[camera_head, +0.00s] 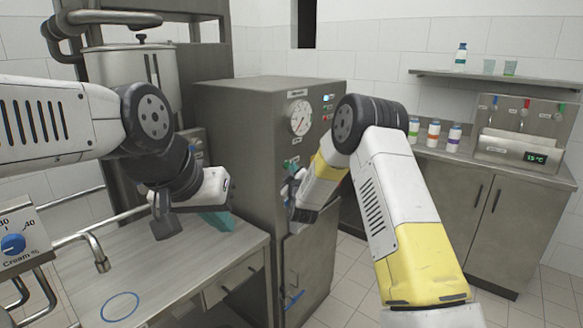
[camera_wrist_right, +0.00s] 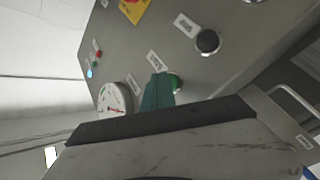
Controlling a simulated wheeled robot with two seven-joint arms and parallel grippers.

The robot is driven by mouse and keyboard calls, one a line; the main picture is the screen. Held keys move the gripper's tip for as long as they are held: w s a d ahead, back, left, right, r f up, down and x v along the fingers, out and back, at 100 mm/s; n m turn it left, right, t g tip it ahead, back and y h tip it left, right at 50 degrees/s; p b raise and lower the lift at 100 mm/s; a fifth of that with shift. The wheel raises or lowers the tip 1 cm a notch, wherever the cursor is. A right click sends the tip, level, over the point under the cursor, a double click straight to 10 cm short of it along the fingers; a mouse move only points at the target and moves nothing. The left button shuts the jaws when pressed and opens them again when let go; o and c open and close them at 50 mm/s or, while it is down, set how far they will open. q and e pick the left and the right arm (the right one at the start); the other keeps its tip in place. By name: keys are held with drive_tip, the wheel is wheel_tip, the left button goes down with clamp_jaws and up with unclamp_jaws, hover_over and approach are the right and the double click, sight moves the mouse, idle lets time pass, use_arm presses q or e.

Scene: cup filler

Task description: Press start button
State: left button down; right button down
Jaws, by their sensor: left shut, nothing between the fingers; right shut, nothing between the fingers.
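The round green button (camera_wrist_right: 175,82) sits on the grey machine's front panel in the right wrist view, with a small white label (camera_wrist_right: 157,62) beside it. My right gripper is shut, its teal fingertips (camera_wrist_right: 158,90) together and empty. They overlap the left edge of the green button in that view; whether they touch it I cannot tell. In the head view my right gripper (camera_head: 291,187) is at the front of the grey machine (camera_head: 240,130). My left gripper (camera_head: 216,221) is shut and empty above the metal table, left of the machine.
A black button (camera_wrist_right: 207,41) and a yellow plate (camera_wrist_right: 133,8) with a red button are on the same panel. A gauge (camera_head: 300,117) is on the machine. The metal table (camera_head: 170,270) is mostly bare. Bottles stand on the right counter (camera_head: 470,158).

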drive_tip(key=shift+w+a, duration=0.1)
drive_tip(key=shift+a, duration=0.05)
idle(0.3)
drive_tip(key=shift+s+d, duration=0.45)
drive_tip(key=shift+d, duration=0.1)
drive_tip(key=shift+d, duration=0.1)
drive_tip(key=s+d, duration=0.2)
drive_tip(key=d, duration=0.1)
drive_tip(key=s+d, duration=0.1)
drive_tip(key=shift+s+d, duration=0.25)
drive_tip(key=shift+d, duration=0.1)
idle(0.5)
